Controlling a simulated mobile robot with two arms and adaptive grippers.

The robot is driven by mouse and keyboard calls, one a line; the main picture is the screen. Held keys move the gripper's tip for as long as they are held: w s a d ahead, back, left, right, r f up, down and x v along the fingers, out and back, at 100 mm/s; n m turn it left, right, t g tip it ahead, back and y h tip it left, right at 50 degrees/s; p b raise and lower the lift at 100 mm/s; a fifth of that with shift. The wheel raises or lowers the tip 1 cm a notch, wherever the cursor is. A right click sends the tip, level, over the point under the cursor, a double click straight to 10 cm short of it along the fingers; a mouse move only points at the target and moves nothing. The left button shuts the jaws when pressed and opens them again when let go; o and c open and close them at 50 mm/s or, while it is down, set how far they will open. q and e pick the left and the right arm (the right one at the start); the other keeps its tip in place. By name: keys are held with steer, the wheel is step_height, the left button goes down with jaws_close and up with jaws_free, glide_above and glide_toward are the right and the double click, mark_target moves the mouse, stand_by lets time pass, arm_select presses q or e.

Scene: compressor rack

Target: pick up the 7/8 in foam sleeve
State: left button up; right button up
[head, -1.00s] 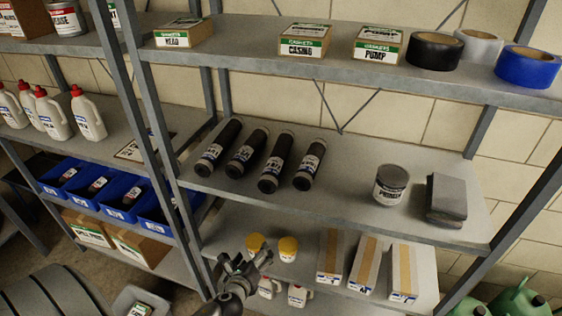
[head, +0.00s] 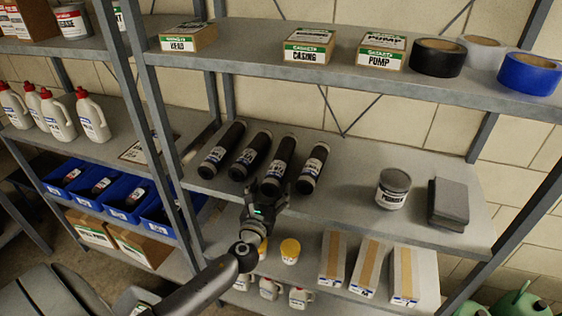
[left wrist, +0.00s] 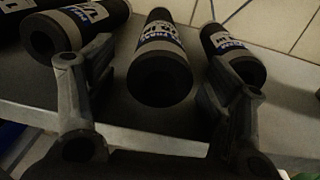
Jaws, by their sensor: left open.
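Several dark foam sleeves with white and blue label bands lie side by side on the middle shelf in the head view: the leftmost (head: 223,145), the second (head: 251,155), the third (head: 280,160) and the rightmost (head: 312,167). The size print is too small or cut off to read, so I cannot tell which is 7/8 in. My left gripper (head: 265,193) is open and empty at the near end of the third sleeve. In the left wrist view that sleeve's end (left wrist: 160,82) lies between the spread fingers, with a neighbouring sleeve on either side (left wrist: 80,30) (left wrist: 235,55).
A grey can (head: 393,188) and a folded grey stack (head: 449,203) stand right on the middle shelf (head: 345,205). The upper shelf holds gasket boxes (head: 310,46) and tape rolls (head: 437,57). Long boxes (head: 370,268) and yellow-capped bottles (head: 290,251) are below. A rack post (head: 160,120) stands left.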

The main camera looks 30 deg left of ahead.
mark_target(281, 162)
arm_select(q)
steer(key=x, duration=0.4)
steer(key=shift+f, duration=0.1)
steer(key=shift+s, duration=0.15)
steer(key=shift+c, duration=0.8)
steer(key=c, duration=0.9)
